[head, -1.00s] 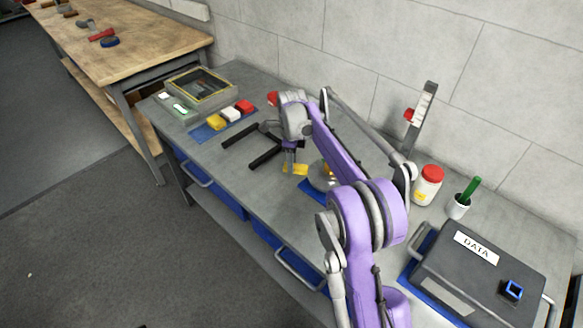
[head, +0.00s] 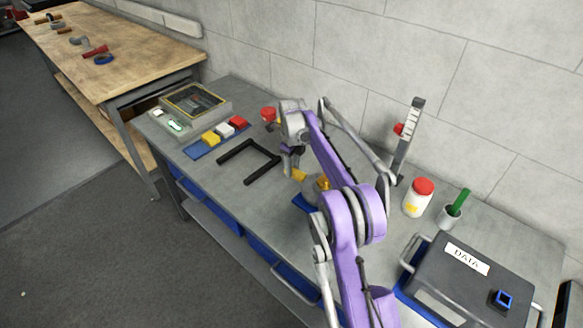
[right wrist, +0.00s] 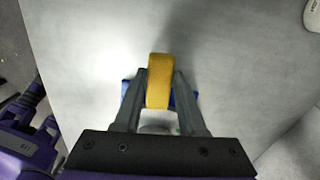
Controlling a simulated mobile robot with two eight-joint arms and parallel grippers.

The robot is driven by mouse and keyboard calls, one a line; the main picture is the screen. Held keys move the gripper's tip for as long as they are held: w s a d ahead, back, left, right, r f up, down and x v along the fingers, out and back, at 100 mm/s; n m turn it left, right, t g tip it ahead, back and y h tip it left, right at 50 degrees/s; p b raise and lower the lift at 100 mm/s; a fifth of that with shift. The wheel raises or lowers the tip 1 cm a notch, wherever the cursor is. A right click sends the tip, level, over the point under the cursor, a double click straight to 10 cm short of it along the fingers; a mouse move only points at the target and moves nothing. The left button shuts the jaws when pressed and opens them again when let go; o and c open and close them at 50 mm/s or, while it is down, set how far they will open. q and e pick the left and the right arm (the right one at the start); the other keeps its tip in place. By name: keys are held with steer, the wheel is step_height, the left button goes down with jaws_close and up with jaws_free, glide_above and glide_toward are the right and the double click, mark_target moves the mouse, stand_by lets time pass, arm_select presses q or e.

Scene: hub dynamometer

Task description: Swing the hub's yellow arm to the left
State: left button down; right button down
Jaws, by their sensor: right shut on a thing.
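The hub's yellow arm (head: 300,175) sticks out over the grey bench from the hub (head: 318,187), which stands on a blue base and is partly hidden behind my purple right arm. My right gripper (head: 290,168) is at the outer part of the yellow arm. In the right wrist view the yellow arm (right wrist: 159,80) stands between the two grey fingers (right wrist: 153,92), which are shut on it. A blue base (right wrist: 185,98) shows behind the fingers.
A black U-shaped bracket (head: 252,162) lies just left of the gripper. Coloured blocks (head: 223,131) and a framed box (head: 194,102) are farther left. A red-lidded jar (head: 418,197), a green-handled cup (head: 453,210) and the DATA case (head: 467,278) stand right.

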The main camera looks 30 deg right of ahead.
steer(key=shift+c, duration=2.4)
jaws_free()
steer(key=shift+r, duration=0.1)
step_height(320, 180, up, 11)
steer(key=p, duration=0.1)
steer(key=shift+f, duration=0.2)
